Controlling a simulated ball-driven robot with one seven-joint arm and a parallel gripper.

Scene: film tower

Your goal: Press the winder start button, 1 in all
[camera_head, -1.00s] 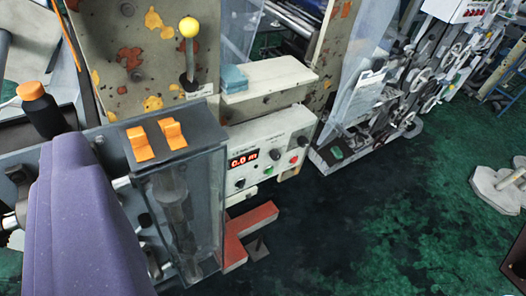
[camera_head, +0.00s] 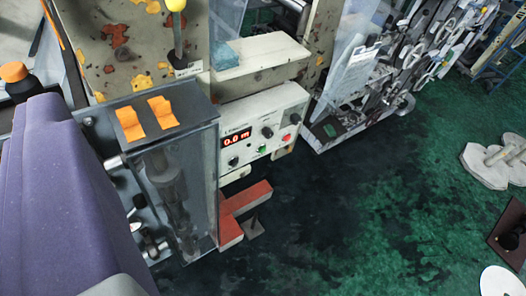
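A pale control panel (camera_head: 255,112) sits on the machine a little left of the picture's middle. It carries a red digital display (camera_head: 236,139) reading about 0.0 m and several dark knobs. A green button (camera_head: 262,149) and a red button (camera_head: 286,138) are on its lower right face. Any label naming the winder start button is too small to read. My gripper does not show, and nothing is seen touching the panel. A purple part, seemingly of my own arm, fills the lower left.
A red foot piece (camera_head: 243,200) juts out below. The green floor (camera_head: 370,200) is mostly open, with pale weights (camera_head: 490,163) at right.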

